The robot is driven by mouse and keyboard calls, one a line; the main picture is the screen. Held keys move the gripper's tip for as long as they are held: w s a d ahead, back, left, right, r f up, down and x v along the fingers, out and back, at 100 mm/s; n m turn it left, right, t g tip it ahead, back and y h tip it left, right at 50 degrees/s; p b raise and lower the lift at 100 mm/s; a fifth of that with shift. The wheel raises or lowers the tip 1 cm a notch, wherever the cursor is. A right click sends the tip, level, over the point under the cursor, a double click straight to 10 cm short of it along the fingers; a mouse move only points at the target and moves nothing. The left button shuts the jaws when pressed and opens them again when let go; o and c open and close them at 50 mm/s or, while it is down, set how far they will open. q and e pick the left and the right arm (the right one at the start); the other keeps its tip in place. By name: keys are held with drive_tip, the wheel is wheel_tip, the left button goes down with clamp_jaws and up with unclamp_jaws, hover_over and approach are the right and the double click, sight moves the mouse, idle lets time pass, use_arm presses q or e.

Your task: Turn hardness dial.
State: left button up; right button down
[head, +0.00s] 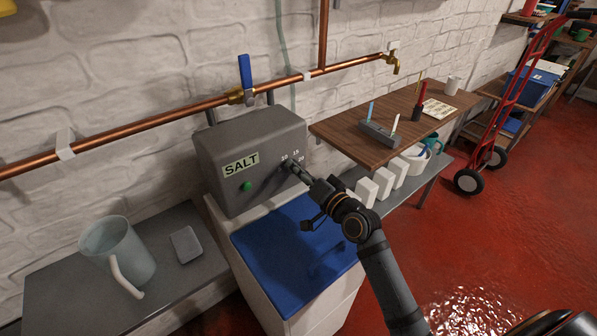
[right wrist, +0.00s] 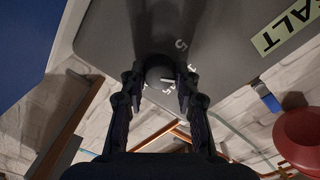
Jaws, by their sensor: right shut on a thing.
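The hardness dial (right wrist: 160,72) is a dark round knob with a light pointer mark, on the front of a grey control box (head: 222,150) labelled SALT. Printed numbers surround it; a 5 shows in the right wrist view. In the head view the dial (head: 291,164) is partly hidden by my right gripper (head: 300,172). In the right wrist view the two fingers of my right gripper (right wrist: 160,88) stand on either side of the dial, shut on it. My left gripper is not in view.
A green button (head: 246,186) sits left of the dial. Below is a blue lid (head: 285,245) on a white cabinet. A copper pipe (head: 190,108) with a blue-handled valve (head: 245,75) runs behind. A wooden table (head: 345,128) stands right, a jug (head: 122,252) left.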

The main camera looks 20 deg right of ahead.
sight(289, 133)
drive_tip(key=shift+f, duration=0.15)
drive_tip(key=c, duration=1)
unclamp_jaws()
drive_tip(key=shift+r, duration=0.3)
wheel_tip(289, 133, up, 10)
drive_tip(key=shift+f, duration=0.2)
